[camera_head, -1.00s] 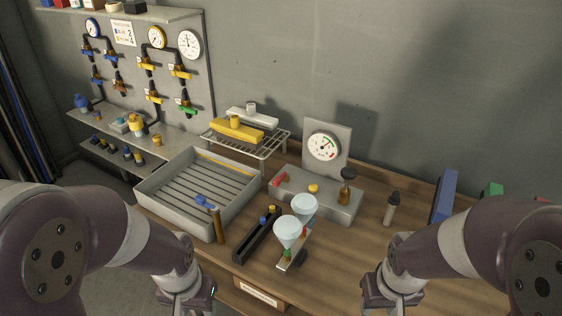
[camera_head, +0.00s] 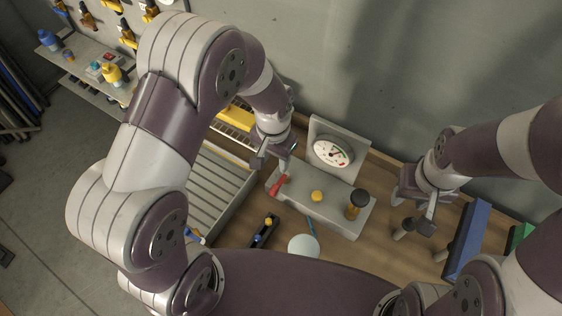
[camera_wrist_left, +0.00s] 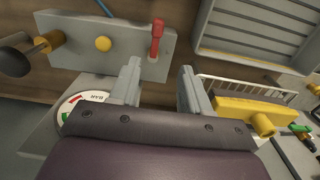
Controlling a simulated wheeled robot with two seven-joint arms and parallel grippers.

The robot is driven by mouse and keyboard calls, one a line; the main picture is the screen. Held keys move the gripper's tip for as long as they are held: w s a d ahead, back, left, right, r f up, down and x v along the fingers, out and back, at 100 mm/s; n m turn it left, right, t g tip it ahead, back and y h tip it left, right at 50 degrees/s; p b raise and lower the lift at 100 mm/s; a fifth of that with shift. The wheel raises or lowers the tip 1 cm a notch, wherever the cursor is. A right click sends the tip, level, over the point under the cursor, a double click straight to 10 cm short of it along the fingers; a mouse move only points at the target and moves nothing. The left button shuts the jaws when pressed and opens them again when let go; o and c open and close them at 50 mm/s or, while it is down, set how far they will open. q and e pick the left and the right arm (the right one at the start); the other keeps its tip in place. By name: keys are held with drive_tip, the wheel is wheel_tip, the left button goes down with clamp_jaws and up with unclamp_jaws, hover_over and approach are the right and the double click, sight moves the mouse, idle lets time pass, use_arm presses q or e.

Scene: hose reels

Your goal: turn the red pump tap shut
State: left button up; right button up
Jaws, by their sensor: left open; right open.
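The red pump tap (camera_head: 278,184) is a short red lever at the left end of the grey pump box (camera_head: 335,212). In the left wrist view the tap (camera_wrist_left: 156,40) stands just beyond my fingertips, closer to the picture-left finger, with no contact visible. My left gripper (camera_head: 271,160) is open and empty, just above and behind the tap; its two fingers also show in the wrist view (camera_wrist_left: 160,75). My right gripper (camera_head: 422,212) is open at the right of the pump box, apart from it.
A round gauge (camera_head: 332,151) stands behind the box. A yellow button (camera_head: 317,196) and a dark-topped brass knob (camera_head: 358,203) are on it. A slatted tray (camera_head: 215,190) lies left. A yellow part (camera_wrist_left: 245,110) sits on a wire rack near my left gripper. A blue block (camera_head: 467,240) stands right.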

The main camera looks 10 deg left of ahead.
sight(274, 188)
use_arm(q)
drive_tip(key=s+f, duration=0.1)
drive_tip(key=s+f+p, duration=0.1)
drive_tip(key=s, duration=0.1)
drive_tip(key=shift+s+f, duration=0.25)
drive_tip(key=shift+f, duration=0.1)
wheel_tip(274, 188, down, 2)
drive_tip(key=shift+s+d+f+p, duration=0.1)
drive_tip(key=shift+f+p, duration=0.1)
drive_tip(key=shift+p, duration=0.25)
drive_tip(key=f, duration=0.1)
drive_tip(key=w+f, duration=0.1)
drive_tip(key=f, duration=0.1)
drive_tip(key=w+f+p, duration=0.1)
drive_tip(key=f, duration=0.1)
drive_tip(key=shift+w+f, duration=0.15)
drive_tip(key=shift+f, duration=0.4)
drive_tip(key=shift+s, duration=0.6)
drive_tip(key=shift+w+f, duration=0.1)
drive_tip(key=shift+w, duration=0.25)
clamp_jaws()
use_arm(e)
drive_tip(key=s+r, duration=0.2)
drive_tip(key=r, duration=0.1)
drive_tip(key=shift+d+r, duration=0.1)
drive_tip(key=shift+r, duration=0.1)
